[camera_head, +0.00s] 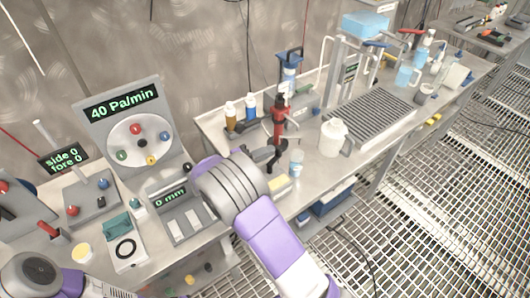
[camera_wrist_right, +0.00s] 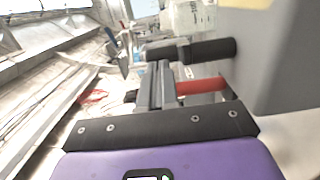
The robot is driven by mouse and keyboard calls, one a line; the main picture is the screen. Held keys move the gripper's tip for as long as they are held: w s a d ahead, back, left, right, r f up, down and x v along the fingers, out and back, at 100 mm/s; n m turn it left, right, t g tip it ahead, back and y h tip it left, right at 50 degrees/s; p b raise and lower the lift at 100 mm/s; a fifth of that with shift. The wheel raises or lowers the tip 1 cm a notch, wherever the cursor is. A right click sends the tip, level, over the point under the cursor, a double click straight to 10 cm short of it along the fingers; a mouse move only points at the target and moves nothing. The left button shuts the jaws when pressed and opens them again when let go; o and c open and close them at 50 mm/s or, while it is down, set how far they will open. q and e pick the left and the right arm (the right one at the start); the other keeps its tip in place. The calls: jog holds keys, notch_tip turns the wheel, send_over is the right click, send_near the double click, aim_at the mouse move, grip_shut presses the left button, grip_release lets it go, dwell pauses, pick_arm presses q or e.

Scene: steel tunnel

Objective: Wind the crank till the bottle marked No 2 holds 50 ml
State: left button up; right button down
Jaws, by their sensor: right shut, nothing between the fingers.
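A red and black upright device (camera_head: 279,122) stands at the left end of the bench; it may carry the crank. In the right wrist view, a dark cylindrical handle (camera_wrist_right: 205,49) and a red rod (camera_wrist_right: 200,86) lie just beyond and beside my fingers. A small clear bottle (camera_head: 296,162) stands at the bench's front edge; its mark and level are too small to read. A clear vessel (camera_wrist_right: 190,17) shows at the top of the wrist view. My right gripper (camera_head: 274,158) is shut and empty, its dark fingers (camera_wrist_right: 160,82) close to the handle. My left gripper is out of view.
A panel reading "40 Pa/min" (camera_head: 122,101) and other instruments stand on the left. A white jug (camera_head: 333,136) and a ribbed tray (camera_head: 372,112) are right of the device. Grated floor (camera_head: 430,200) is open at right.

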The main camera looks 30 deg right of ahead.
jog(key=shift+d+r, duration=0.15)
jog(key=shift+d, duration=0.1)
dwell(0.6)
